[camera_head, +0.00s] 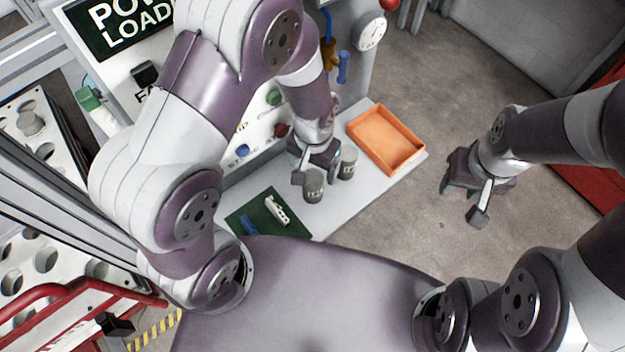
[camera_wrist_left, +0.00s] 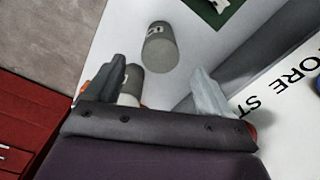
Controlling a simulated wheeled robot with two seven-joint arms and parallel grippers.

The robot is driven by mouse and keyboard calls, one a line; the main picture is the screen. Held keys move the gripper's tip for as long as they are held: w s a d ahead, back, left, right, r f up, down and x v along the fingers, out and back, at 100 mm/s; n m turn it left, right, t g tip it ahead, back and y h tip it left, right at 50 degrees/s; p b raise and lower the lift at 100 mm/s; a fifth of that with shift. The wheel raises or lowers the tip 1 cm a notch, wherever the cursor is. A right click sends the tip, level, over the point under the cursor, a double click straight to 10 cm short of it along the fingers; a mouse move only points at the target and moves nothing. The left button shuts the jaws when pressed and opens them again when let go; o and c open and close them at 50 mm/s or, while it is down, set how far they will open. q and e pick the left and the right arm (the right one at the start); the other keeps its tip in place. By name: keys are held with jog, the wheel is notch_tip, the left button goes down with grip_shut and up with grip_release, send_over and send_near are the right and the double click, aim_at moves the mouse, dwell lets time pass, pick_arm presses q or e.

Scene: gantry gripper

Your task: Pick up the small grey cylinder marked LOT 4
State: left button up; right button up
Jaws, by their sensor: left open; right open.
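Two small grey cylinders stand upright on the pale worktop: a nearer one (camera_head: 314,188) and one to its right and farther back (camera_head: 348,163). Both bear small markings, which I cannot read surely. My left gripper (camera_head: 315,172) is open and empty, just above and beside the two cylinders. In the left wrist view the gripper (camera_wrist_left: 160,85) has one cylinder (camera_wrist_left: 160,48) in front of the gap between its fingers. The other cylinder (camera_wrist_left: 131,84) is partly hidden behind its left finger. My right gripper (camera_head: 467,200) is open and empty, over the floor at the right.
An orange tray (camera_head: 386,138) sits empty to the right of the cylinders. A dark green mat (camera_head: 240,217) with a white piece (camera_head: 277,209) and a blue piece (camera_head: 249,224) lies at the left front. A panel with coloured knobs and a gauge (camera_head: 370,32) rises behind the worktop.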

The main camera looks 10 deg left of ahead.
aim_at(313, 177)
pick_arm(q)
notch_tip(313, 177, down, 6)
jog(key=shift+s+f+p, duration=0.15)
jog(key=shift+f+p, duration=0.05)
jog(key=shift+p, duration=0.4)
jog(key=c, duration=1.5)
